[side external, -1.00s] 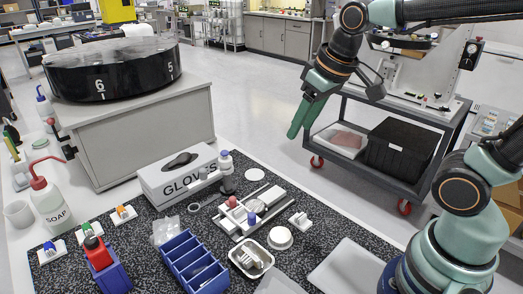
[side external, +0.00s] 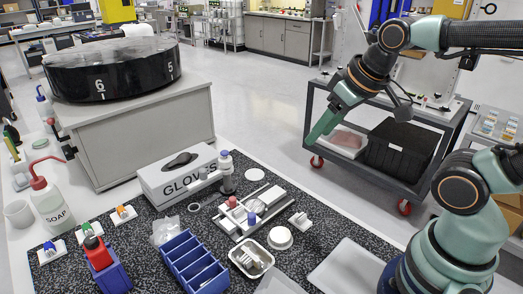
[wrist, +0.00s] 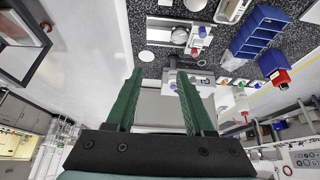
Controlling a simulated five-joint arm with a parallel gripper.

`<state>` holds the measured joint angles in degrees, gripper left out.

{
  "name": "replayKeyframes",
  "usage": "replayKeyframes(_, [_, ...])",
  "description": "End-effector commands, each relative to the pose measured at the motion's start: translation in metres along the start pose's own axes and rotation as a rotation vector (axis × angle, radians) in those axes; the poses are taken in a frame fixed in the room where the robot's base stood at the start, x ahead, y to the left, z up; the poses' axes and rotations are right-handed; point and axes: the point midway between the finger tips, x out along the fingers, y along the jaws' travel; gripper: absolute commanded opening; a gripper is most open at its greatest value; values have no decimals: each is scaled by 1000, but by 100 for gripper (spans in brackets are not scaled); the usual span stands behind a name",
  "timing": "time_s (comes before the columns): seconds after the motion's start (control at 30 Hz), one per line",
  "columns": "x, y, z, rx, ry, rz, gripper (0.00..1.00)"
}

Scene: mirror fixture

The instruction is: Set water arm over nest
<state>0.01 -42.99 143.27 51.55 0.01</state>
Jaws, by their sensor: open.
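My gripper (side external: 322,127) has green fingers and hangs in the air, right of and behind the dark speckled mat, with nothing in it. In the wrist view its fingers (wrist: 158,74) stand apart with a clear gap. A white fixture (side external: 236,226) with red and blue knobs sits on the mat; its knobs also show at the top of the wrist view (wrist: 202,32). Behind it, a grey-white upright with a blue cap (side external: 226,170) carries a short sideways piece, perhaps the water arm. I cannot tell which part is the nest.
A glove box (side external: 165,190), blue bin (side external: 190,262), metal tray (side external: 238,262) and soap bottle (side external: 50,205) crowd the mat area. A cart with a black crate (side external: 402,150) stands behind my gripper. A black drum (side external: 75,80) sits on a cabinet at left.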

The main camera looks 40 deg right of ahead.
Motion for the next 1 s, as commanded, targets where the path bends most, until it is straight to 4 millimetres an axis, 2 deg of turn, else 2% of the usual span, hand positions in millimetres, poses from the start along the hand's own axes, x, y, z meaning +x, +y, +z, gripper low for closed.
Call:
replayKeyframes(0.37, [0,0,0,0,0,0,55])
replayKeyframes(0.47, [-2,-1,-6,3,-7,-2,55])
replayKeyframes(0.57, [-4,-5,-20,13,-30,-7,55])
replayKeyframes(0.73, [-7,-16,-62,49,-96,-16,55])
replayKeyframes(1.0, [11,-41,-128,111,-209,-17,55])
